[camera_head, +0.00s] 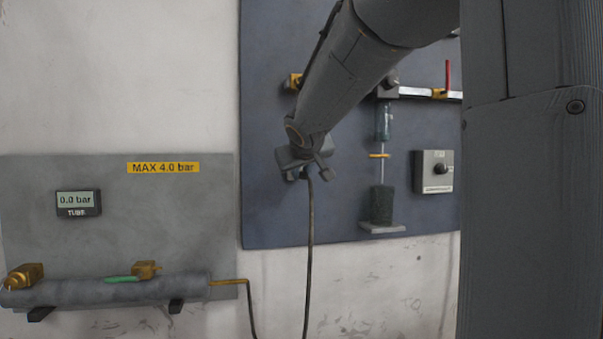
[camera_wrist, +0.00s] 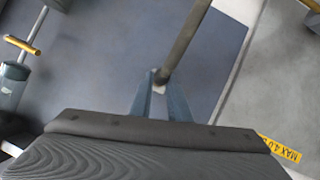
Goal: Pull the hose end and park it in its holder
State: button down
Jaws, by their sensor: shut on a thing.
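The dark hose (camera_head: 311,240) hangs down from my gripper (camera_head: 309,172) and leaves the bottom of the head view. In the wrist view my gripper (camera_wrist: 160,95) has its fingers closed around the hose end, and the hose (camera_wrist: 186,42) runs off toward the top. In the head view my gripper is in front of the blue panel (camera_head: 270,205), near its lower middle. I cannot pick out the hose holder with certainty. A brass fitting (camera_head: 291,82) on the panel is partly hidden behind my arm.
At left, a grey board carries a gauge (camera_head: 77,203) reading 0.0 bar above a grey tube (camera_head: 110,291) with brass fittings. Right of my gripper stand a clear cylinder (camera_head: 383,122), a dark block (camera_head: 381,205) on a shelf, and a knob box (camera_head: 434,171).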

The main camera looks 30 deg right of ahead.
jog(key=shift+w+d, duration=0.25)
jog(key=shift+w, duration=0.5)
jog(key=c, duration=1.6)
grip_release()
jog(key=shift+s, duration=0.1)
jog(key=v, duration=0.7)
jog(key=shift+s+a+r, duration=0.15)
jog(key=shift+s+a, duration=0.05)
